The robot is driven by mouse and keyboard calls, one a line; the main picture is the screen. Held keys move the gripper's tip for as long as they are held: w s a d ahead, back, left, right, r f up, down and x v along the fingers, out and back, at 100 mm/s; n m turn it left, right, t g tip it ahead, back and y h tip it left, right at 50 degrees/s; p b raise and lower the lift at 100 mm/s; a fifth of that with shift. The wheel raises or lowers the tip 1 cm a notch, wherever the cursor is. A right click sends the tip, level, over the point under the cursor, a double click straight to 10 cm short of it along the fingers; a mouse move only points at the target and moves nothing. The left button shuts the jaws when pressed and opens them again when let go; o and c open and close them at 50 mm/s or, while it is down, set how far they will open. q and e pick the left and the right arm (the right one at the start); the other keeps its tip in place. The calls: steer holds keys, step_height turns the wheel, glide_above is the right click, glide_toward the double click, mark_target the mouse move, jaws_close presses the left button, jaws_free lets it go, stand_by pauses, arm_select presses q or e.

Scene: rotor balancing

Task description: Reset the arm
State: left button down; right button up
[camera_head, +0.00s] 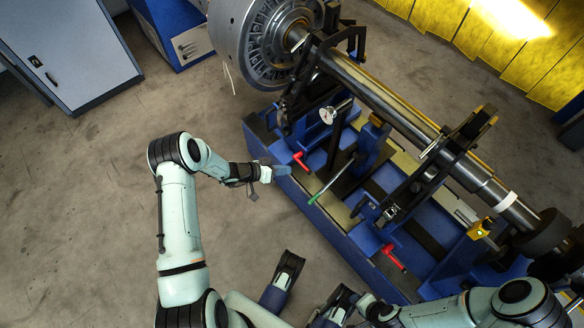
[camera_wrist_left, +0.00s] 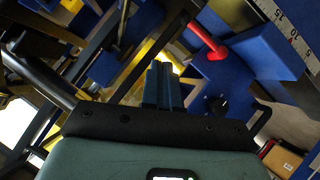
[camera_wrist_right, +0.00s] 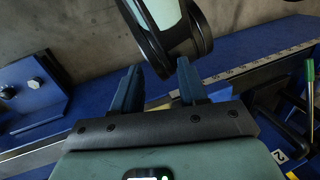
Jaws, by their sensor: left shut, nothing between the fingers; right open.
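My left arm (camera_head: 180,220) comes in from the left, bent at the elbow. Its gripper (camera_head: 283,170) is at the near edge of the blue balancing machine (camera_head: 325,222), beside a red handle (camera_head: 301,161). In the left wrist view its blue fingers (camera_wrist_left: 162,82) are shut together with nothing between them. That view also shows a red handle (camera_wrist_left: 208,40) ahead to the right.
The long steel rotor shaft (camera_head: 385,100) lies across the machine, with a large round drive head (camera_head: 265,45) at its upper left end. A green handle (camera_head: 330,182) and another red handle (camera_head: 393,257) stick out in front. Bare floor (camera_head: 90,210) lies left.

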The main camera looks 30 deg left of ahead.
arm_select(q)
steer(key=shift+s+a+r, duration=0.15)
steer(key=shift+s, duration=0.15)
arm_select(e)
steer(key=shift+s+a+r, duration=0.1)
steer(key=shift+s, duration=0.05)
arm_select(q)
steer(key=s+d+n+g+y+p, duration=0.1)
steer(key=s+d+g+p, duration=0.4)
steer(key=s, duration=0.6)
steer(key=s+d+n+g+p, duration=0.1)
steer(key=s+d+g+p, duration=0.45)
steer(key=s, duration=0.55)
steer(key=s+d+r+n+y+p, duration=0.2)
steer(key=s+d+r+p, duration=0.3)
steer(key=r, duration=0.4)
steer(key=shift+s+d+r+n+y+p, duration=0.35)
steer(key=shift+s+d+y, duration=0.25)
steer(key=shift+s, duration=0.4)
arm_select(e)
steer(key=s+a+r+g, duration=0.1)
steer(key=s+r+g, duration=0.1)
steer(key=r, duration=1.3)
steer(key=shift+s+a+r+y, duration=0.3)
steer(key=shift+s+r, duration=0.05)
steer(key=shift+s, duration=0.2)
arm_select(q)
steer(key=shift+a, duration=0.1)
